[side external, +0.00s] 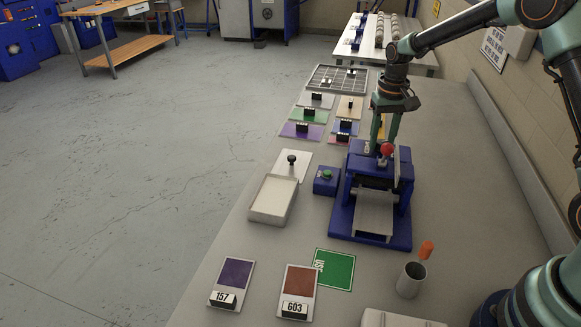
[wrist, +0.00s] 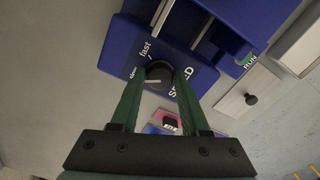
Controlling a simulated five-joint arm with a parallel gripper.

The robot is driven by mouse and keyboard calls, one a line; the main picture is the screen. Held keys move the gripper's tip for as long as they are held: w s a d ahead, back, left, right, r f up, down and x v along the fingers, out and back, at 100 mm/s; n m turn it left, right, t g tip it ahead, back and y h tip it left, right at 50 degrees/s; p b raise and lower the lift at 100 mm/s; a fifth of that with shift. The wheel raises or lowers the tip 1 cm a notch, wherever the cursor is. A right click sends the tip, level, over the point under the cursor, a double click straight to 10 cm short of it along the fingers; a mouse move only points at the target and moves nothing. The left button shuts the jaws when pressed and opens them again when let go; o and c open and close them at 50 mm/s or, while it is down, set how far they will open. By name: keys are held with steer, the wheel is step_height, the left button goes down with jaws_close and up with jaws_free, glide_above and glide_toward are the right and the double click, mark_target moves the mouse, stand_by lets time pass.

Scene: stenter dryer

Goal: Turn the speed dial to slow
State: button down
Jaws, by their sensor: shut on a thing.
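The speed dial (wrist: 157,72) is a round black knob with a white pointer line, on the blue stenter dryer (wrist: 228,75). The pointer lies toward the left in the wrist view, near the small "slow" label (wrist: 133,74). The "fast" label (wrist: 146,48) is above it, and "SPEED" (wrist: 182,82) is to its right. My gripper (wrist: 160,80) has its green fingers on either side of the dial and is shut on it.
A red ball knob (side external: 387,148) tops the dryer. A blue box with a green button (side external: 325,181) and a white tray (side external: 274,199) stand left of it. Coloured cards lie behind and in front. A grey cup (side external: 410,280) stands front right.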

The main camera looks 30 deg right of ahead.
mark_target(382, 142)
steer(key=shift+c, duration=2)
jaws_free()
step_height(382, 142, up, 12)
steer(key=shift+r, duration=0.1)
steer(key=s+a+r+n+t, duration=0.25)
steer(key=s+a+r, duration=0.3)
steer(key=s, duration=0.35)
steer(key=s+a+f+n+t, duration=0.2)
steer(key=s+a+t, duration=0.1)
steer(key=s, duration=0.7)
steer(key=shift+a, duration=0.15)
